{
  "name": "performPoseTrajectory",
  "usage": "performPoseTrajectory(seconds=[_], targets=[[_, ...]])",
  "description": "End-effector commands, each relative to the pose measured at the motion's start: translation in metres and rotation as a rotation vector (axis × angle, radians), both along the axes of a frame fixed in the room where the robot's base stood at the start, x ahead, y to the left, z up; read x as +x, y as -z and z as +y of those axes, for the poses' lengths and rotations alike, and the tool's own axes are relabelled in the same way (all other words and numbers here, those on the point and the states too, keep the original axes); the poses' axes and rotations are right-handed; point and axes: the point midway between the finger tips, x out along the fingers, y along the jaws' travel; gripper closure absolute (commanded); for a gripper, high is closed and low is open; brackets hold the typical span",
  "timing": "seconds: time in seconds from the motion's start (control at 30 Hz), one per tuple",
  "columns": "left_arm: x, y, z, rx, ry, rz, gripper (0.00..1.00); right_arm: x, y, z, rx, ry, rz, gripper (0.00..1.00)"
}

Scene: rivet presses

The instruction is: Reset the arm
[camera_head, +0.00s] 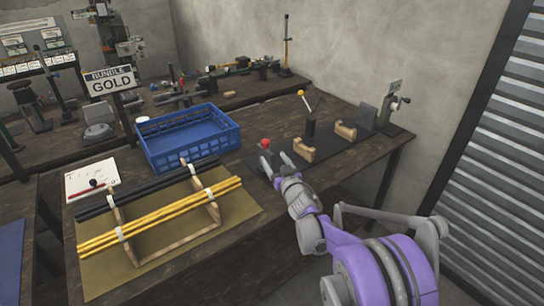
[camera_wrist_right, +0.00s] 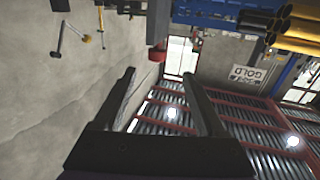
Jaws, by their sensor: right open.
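My right arm, purple and grey, reaches in from the lower right in the head view. Its gripper (camera_head: 277,165) is over the table's right part, beside the red knob (camera_head: 264,143) of a small press. In the right wrist view the two dark fingers (camera_wrist_right: 162,100) are spread wide with nothing between them. The red knob (camera_wrist_right: 157,56) also shows there, just beyond the fingers. My left gripper is in neither view.
A blue crate (camera_head: 190,140) stands behind a wooden rack (camera_head: 196,229) bearing yellow and black tubes on a mat. Lever presses and wooden cradles (camera_head: 304,148) line the right side. A "GOLD" sign (camera_head: 111,82) stands at left. The wall (camera_head: 355,45) is behind.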

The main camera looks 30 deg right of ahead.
Motion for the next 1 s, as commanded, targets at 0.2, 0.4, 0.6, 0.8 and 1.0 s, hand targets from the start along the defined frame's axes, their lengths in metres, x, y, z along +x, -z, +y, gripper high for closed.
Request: performPoseTrajectory(seconds=[0.2, 0.4, 0.6, 0.8, 1.0], targets=[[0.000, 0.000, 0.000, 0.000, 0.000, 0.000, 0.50, 0.000, 0.000, 0.000, 0.000, 0.000, 0.000, 0.27], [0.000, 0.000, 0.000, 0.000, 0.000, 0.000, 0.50, 0.000, 0.000, 0.000, 0.000, 0.000, 0.000, 0.27], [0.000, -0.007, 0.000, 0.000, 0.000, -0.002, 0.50, -0.008, -0.012, 0.007, 0.005, 0.024, 0.023, 0.27], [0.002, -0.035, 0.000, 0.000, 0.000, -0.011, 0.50, -0.060, -0.046, 0.043, 0.035, 0.124, 0.188, 0.27], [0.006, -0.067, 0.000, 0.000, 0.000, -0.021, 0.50, -0.150, -0.049, 0.098, 0.074, 0.151, 0.473, 0.27]])
